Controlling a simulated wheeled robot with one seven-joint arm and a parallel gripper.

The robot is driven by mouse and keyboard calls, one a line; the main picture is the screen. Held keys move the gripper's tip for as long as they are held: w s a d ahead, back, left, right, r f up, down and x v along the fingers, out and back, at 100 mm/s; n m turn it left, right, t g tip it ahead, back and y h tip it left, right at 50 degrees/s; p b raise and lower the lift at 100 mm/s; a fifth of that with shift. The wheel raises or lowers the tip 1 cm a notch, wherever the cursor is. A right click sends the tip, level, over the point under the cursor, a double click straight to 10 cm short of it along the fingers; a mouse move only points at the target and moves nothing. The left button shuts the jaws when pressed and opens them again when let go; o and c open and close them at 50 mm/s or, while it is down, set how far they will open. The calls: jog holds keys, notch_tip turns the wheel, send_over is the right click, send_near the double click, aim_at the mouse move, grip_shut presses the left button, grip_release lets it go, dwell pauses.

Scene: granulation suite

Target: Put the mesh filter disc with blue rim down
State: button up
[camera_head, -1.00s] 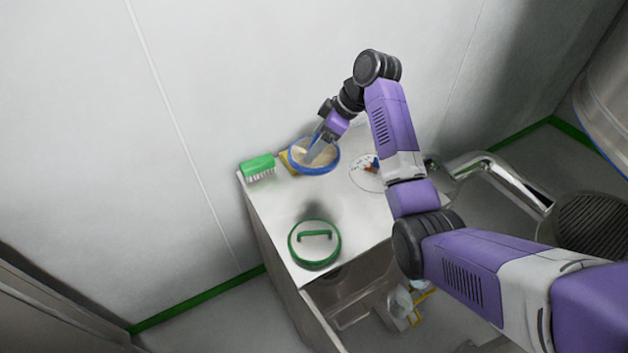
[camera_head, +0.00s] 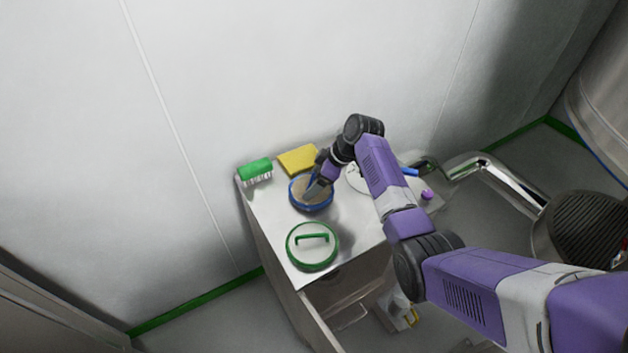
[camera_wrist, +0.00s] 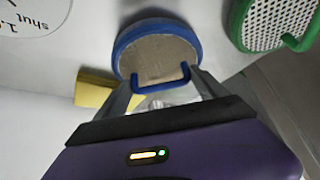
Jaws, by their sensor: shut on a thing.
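The mesh filter disc with blue rim (camera_head: 299,203) is at the white cabinet top, between a yellow block and a green-rimmed disc. My gripper (camera_head: 309,194) is shut on it from above. In the wrist view the disc (camera_wrist: 157,50) shows its tan mesh face and blue handle, with my gripper's fingers (camera_wrist: 163,88) at the handle. The disc looks close to flat and low over the top. I cannot tell whether it touches the surface.
The green-rimmed mesh disc (camera_head: 312,260) lies in front, close by. A green brush (camera_head: 256,168) and the yellow block (camera_head: 297,159) stand along the back edge. A round printed label (camera_head: 355,181) is on the right of the cabinet top (camera_head: 268,210).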

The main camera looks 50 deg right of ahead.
jog(key=shift+f, duration=0.15)
jog(key=o, duration=1.3)
jog(key=b+v, duration=0.1)
jog(key=v, duration=1.1)
jog(key=shift+r, duration=0.2)
